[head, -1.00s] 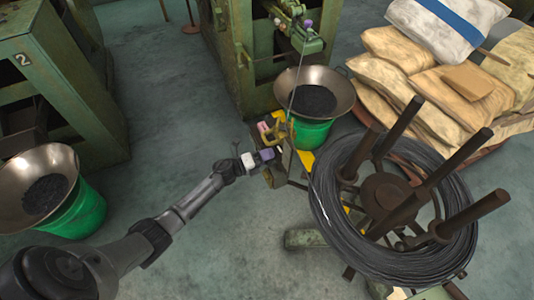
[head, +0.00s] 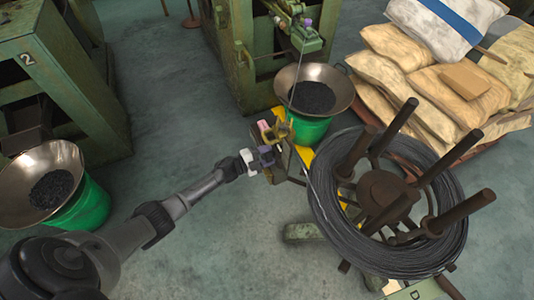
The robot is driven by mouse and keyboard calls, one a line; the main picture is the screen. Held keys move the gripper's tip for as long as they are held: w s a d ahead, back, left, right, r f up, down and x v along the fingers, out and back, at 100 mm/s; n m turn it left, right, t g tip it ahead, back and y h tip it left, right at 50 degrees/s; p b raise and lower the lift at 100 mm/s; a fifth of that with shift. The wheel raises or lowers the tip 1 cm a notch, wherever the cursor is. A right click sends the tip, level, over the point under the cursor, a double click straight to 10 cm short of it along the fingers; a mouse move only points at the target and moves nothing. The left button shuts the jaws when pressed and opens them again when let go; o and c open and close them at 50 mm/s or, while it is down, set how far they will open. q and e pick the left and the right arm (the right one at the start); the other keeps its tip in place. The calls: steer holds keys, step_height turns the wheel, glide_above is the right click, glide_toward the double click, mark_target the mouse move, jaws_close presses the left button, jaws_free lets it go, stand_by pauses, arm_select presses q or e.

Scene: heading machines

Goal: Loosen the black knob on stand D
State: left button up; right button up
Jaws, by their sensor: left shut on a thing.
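Stand D carries a large coil of dark wire (head: 330,215) on a rusty reel (head: 383,195) with upright posts. A plate marked D (head: 415,292) shows at the bottom edge. My left gripper (head: 265,157), with white and purple parts, is at the stand's small fixture with a yellow guide (head: 278,132). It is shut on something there. The black knob cannot be made out; the fingers seem to cover it. My right gripper is not in view.
A green bucket with a metal bowl (head: 312,92) stands just behind the fixture. Another bowl on a green bucket (head: 45,185) is at the left. Green machines (head: 50,90) stand behind. Stacked sacks (head: 440,75) are at the back right. The floor in the middle is clear.

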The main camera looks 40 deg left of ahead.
arm_select(q)
steer(key=shift+n, duration=0.5)
stand_by(0.3)
steer(key=o, duration=0.9)
steer(key=shift+s, duration=0.1)
steer(key=shift+s+a+p, duration=0.15)
steer(key=shift+s+p, duration=0.2)
steer(key=shift+p+v, duration=1.3)
steer(key=shift+v, duration=5.1)
